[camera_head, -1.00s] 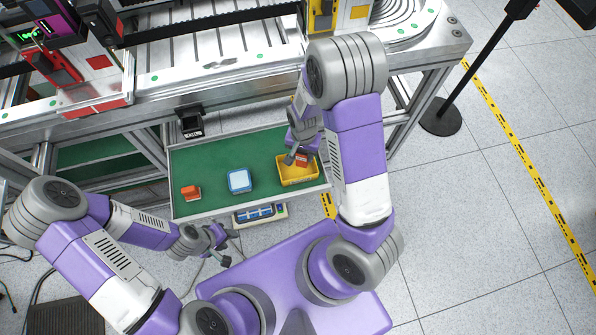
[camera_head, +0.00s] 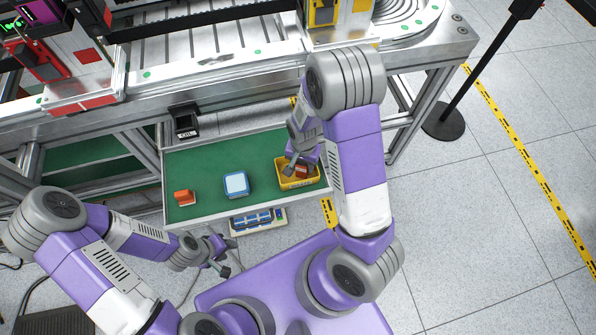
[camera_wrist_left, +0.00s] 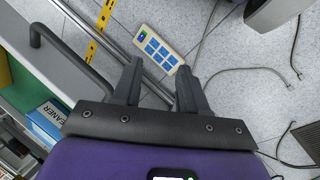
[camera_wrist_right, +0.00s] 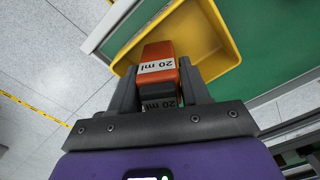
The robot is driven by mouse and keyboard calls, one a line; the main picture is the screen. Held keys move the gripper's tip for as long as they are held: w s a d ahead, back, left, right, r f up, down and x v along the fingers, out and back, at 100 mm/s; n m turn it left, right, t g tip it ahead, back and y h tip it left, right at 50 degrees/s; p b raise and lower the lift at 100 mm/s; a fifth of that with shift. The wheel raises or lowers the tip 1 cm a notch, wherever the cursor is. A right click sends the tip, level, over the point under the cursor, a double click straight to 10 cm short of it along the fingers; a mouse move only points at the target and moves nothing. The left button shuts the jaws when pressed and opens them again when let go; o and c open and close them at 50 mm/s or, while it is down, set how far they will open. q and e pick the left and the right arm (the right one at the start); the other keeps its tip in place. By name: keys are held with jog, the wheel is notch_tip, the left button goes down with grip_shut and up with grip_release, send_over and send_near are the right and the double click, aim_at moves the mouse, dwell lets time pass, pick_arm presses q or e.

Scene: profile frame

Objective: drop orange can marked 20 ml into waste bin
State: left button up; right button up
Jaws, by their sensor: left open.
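An orange can (camera_wrist_right: 158,62) with a white label reading 20 ml is between the fingers of my right gripper (camera_wrist_right: 160,88), which is shut on it. The can overlaps the yellow bin (camera_wrist_right: 212,40) in the right wrist view. In the head view the can (camera_head: 302,171) shows at the yellow bin (camera_head: 312,182), with my right gripper (camera_head: 291,168) over it. Whether the can touches the bin floor is hidden. My left gripper (camera_wrist_left: 155,85) is open and empty; in the head view it (camera_head: 232,262) is low, in front of the green tray.
The green tray (camera_head: 207,160) also holds another orange object (camera_head: 184,197) and a blue-and-white box (camera_head: 236,184). A small black container (camera_head: 187,122) with a label stands behind the tray's left side. A metal bench (camera_head: 230,75) runs behind.

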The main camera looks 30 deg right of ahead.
jog(key=o, duration=0.5)
notch_tip(320, 180, up, 8)
jog(key=p, duration=0.3)
jog(key=shift+f, duration=0.2)
